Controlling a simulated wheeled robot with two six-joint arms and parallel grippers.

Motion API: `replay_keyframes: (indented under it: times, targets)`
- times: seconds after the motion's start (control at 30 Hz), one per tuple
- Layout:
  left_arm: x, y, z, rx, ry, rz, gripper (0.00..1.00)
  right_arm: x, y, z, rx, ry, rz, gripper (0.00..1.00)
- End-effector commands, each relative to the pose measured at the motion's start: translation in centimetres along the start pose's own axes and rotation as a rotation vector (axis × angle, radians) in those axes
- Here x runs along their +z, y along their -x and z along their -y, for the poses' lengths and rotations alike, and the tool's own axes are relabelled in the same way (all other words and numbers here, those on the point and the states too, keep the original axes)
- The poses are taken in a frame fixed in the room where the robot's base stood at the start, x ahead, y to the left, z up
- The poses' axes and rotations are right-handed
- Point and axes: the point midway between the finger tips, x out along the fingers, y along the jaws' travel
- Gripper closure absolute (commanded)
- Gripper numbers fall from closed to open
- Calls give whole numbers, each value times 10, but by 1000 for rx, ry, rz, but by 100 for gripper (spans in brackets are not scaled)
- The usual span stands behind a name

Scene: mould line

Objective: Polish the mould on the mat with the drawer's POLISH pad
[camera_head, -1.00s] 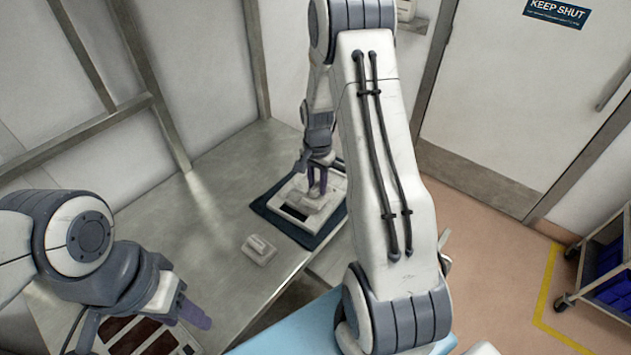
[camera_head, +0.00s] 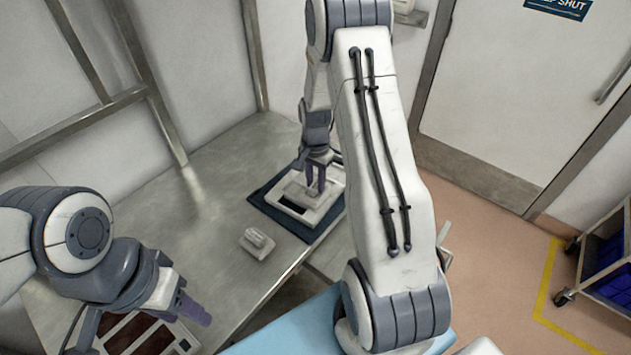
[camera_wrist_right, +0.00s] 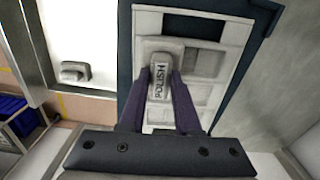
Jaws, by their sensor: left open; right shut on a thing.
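The white mould (camera_head: 323,207) lies on the dark blue mat (camera_head: 259,196) at the back of the steel bench. In the right wrist view the mould (camera_wrist_right: 202,94) shows shallow panels and a dark recess at its far end. My right gripper (camera_head: 313,190) points down over the mould, shut on the pale pad marked POLISH (camera_wrist_right: 160,85). The pad sits at the mould's face; exact contact is hard to tell. In the wrist view, my right gripper's purple fingers (camera_wrist_right: 160,92) clasp both sides of the pad. My left gripper (camera_head: 197,312) is open and empty at the bench's near left.
A small white block (camera_head: 257,243) stands on the bench, left of the mat. A tray with dark red compartments (camera_head: 133,335) lies beneath my left gripper. A pale drawer-like surface (camera_wrist_right: 80,28) holds another pad-like block (camera_wrist_right: 75,72). A cart with blue bins (camera_head: 607,268) stands right.

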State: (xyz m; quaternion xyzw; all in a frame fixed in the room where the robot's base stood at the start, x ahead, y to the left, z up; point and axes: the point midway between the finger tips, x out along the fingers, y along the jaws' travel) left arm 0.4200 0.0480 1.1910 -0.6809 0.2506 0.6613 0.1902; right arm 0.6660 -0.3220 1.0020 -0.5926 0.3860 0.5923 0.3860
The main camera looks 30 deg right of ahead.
Motion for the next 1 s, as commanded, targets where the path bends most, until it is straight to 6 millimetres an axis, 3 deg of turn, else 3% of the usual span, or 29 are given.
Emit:
replay_keyframes:
  times: [1.0]
  targets:
    - [0, -7, 0, 0, 0, 0, 50, -5, -11, 0, 0, -1, 0, 100]
